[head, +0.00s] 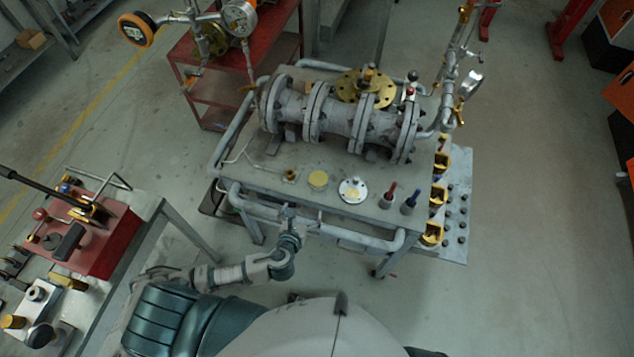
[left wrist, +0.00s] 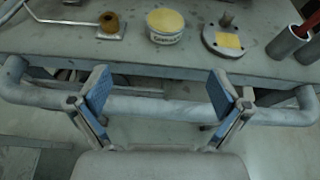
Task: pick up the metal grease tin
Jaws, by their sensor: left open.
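The metal grease tin (head: 318,180) is a small round can with a yellow top, standing upright near the front edge of the grey metal table. In the left wrist view the tin (left wrist: 166,27) shows a pale side with printed lettering, beyond the table edge and roughly centred between my fingers. My left gripper (head: 289,210) is in front of the table's front rail, short of the tin. In the left wrist view my left gripper (left wrist: 160,90) is open and empty, its two blue-padded fingers wide apart. My right gripper does not show.
A white flanged disc (head: 353,190) stands right of the tin, and a small brass-coloured part (head: 290,175) lies left. Red- and blue-topped tools (head: 389,194) stand further right. A pipe rail (left wrist: 150,107) runs along the table front. The large valve pipe (head: 340,115) lies behind.

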